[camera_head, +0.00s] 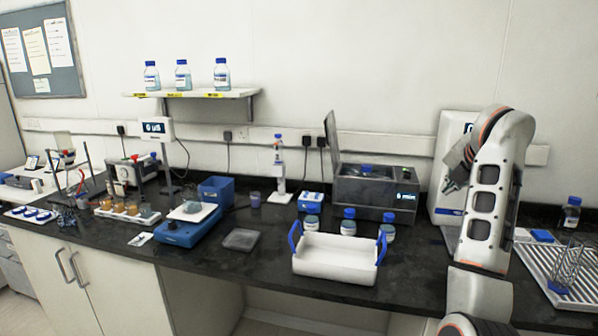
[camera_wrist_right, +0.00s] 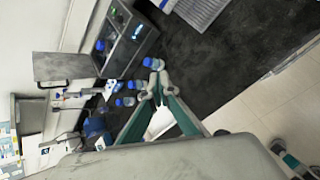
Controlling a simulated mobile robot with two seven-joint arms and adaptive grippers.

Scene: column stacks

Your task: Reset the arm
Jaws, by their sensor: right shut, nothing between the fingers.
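My right arm (camera_head: 490,190) rises from the bottom right of the head view and bends at the top. My right gripper (camera_head: 452,187) hangs at its end, pointing down and left, in front of the white instrument at the back of the bench. In the right wrist view the fingers of my right gripper (camera_wrist_right: 156,84) come together at their tips, shut with nothing between them.
A white tray with blue handles (camera_head: 335,262) stands at the bench's front edge. Blue-capped bottles (camera_head: 348,222) stand behind it, before a grey water bath (camera_head: 375,192) with its lid up. A ribbed drying rack (camera_head: 570,275) lies at the right. The dark bench (camera_head: 420,270) is clear between tray and arm.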

